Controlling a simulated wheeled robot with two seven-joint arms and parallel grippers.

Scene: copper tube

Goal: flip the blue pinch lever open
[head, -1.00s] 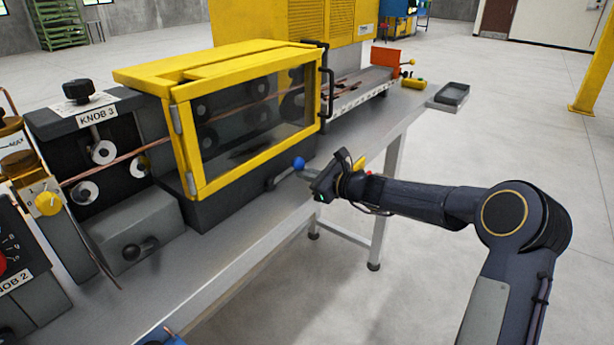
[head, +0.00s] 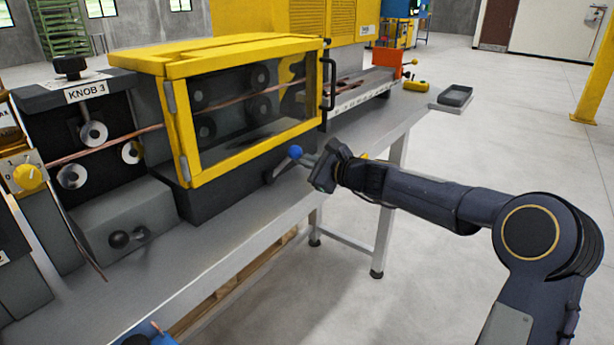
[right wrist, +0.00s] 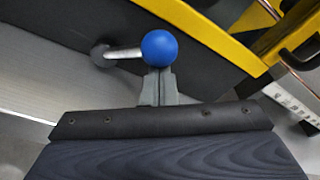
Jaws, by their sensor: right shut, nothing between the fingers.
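The blue pinch lever shows as a blue ball knob (head: 295,152) on a short metal rod, on the dark base below the yellow guarded box. In the right wrist view the blue ball (right wrist: 160,48) sits just beyond my fingertips, and its rod (right wrist: 122,53) runs left to a round pivot on the dark base. My right gripper (head: 309,160) is shut and empty, with its tips right at the ball. In the right wrist view its closed fingers (right wrist: 159,84) point at the ball; whether they touch it I cannot tell. My left gripper is not in view.
The yellow guard box (head: 245,155) with clear panels and a black handle (head: 329,82) stands just above the lever. A dark block with a black-knobbed lever (head: 119,240) is to the left. The grey bench (head: 240,225) in front is clear.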

